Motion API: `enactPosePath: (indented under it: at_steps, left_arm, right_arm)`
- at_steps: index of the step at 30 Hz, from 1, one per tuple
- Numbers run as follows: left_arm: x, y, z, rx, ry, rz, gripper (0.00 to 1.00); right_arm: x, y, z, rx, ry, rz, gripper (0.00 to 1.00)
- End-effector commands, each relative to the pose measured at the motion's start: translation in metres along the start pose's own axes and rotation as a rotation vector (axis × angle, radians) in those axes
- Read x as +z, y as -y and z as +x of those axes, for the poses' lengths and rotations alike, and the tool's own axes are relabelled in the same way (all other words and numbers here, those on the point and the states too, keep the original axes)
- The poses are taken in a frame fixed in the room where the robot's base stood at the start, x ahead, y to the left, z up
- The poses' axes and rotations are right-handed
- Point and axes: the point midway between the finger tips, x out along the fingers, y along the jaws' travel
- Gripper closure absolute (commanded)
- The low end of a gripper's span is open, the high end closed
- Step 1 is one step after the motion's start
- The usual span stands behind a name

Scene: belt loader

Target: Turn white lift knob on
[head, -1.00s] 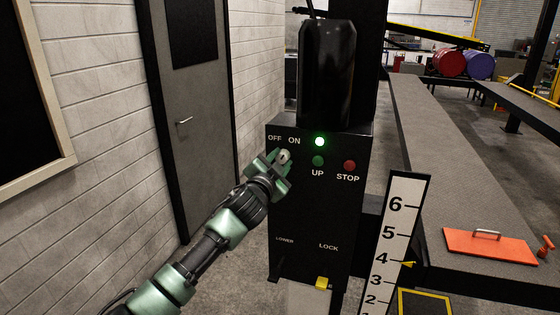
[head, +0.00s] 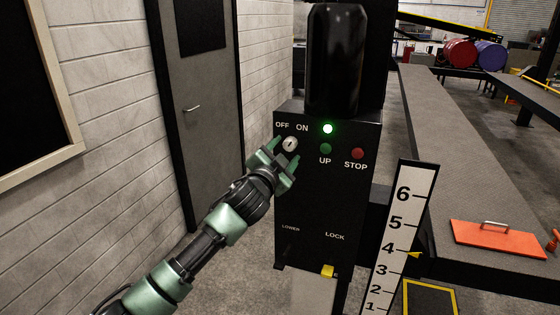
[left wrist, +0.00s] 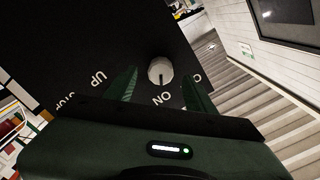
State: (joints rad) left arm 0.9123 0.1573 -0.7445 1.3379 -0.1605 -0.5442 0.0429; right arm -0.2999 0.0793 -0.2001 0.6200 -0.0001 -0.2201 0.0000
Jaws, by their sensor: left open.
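The white lift knob (head: 290,144) is on the upper left of the black control box (head: 322,200), below the OFF and ON labels. Its dark mark tilts toward ON. A green light (head: 328,128) glows to the right of ON. My left gripper (head: 279,157) is open and empty, just below and in front of the knob. In the left wrist view the knob (left wrist: 160,70) shows between and beyond the two fingertips, apart from them. My right gripper is not in view.
A green UP button (head: 326,148) and a red STOP button (head: 358,153) sit right of the knob. A yellow lever (head: 328,271) is at the box's lower edge. A numbered scale (head: 400,235) stands to the right. An orange plate (head: 497,240) lies on the belt.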

Motion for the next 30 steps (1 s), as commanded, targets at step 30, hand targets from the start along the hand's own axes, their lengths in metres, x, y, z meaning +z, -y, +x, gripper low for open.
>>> enactPosePath:
  at_steps: [30]
  left_arm:
    - [0.096, -0.051, -0.046, 0.059, 0.135, -0.079, 0.45]
  right_arm:
    - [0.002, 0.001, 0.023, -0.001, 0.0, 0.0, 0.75]
